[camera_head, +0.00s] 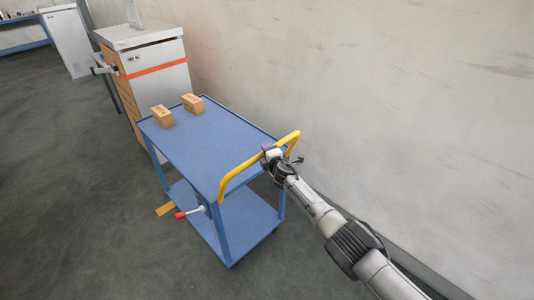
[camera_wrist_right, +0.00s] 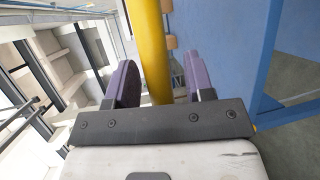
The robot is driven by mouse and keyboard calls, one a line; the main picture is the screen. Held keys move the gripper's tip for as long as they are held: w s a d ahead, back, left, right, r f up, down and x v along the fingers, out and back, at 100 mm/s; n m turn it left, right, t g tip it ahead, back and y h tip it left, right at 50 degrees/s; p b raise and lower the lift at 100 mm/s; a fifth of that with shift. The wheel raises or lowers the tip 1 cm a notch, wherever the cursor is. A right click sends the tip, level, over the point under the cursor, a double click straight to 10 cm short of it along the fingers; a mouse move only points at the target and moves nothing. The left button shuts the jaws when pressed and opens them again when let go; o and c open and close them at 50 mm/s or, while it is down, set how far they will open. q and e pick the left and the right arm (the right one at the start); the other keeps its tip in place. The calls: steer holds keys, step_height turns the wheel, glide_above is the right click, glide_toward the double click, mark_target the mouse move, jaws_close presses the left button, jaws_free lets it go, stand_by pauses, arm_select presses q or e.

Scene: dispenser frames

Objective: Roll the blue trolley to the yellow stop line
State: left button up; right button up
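The blue trolley (camera_head: 205,145) stands in the middle of the head view, its yellow push handle (camera_head: 232,174) at the near right end. My right gripper (camera_head: 272,155) is at the far part of this handle. In the right wrist view the yellow handle bar (camera_wrist_right: 150,50) runs between the two purple finger pads of the right gripper (camera_wrist_right: 163,85). Gaps show beside the bar, so the fingers look open around it. My left gripper is out of view.
Two small cardboard boxes (camera_head: 162,116) (camera_head: 193,103) sit on the trolley's top shelf. A wall runs along the right; floor at left is clear.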

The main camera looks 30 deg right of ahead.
steer(key=shift+a, duration=0.1)
steer(key=shift+s+r+p, duration=0.2)
steer(key=shift+r+p, duration=0.05)
steer(key=shift+p, duration=0.35)
steer(key=shift+s+a+r+p, duration=0.3)
steer(key=shift+s+p, duration=1.1)
steer(key=shift+s, duration=0.75)
steer(key=shift+s+a+r+p, duration=0.15)
steer(key=shift+s+r+p, duration=0.2)
steer(key=shift+s+p, duration=1.45)
steer(key=shift+s+a+r+p, duration=0.3)
steer(key=shift+s+p, duration=0.7)
steer(key=shift+s, duration=1.55)
steer(key=shift+d, duration=0.1)
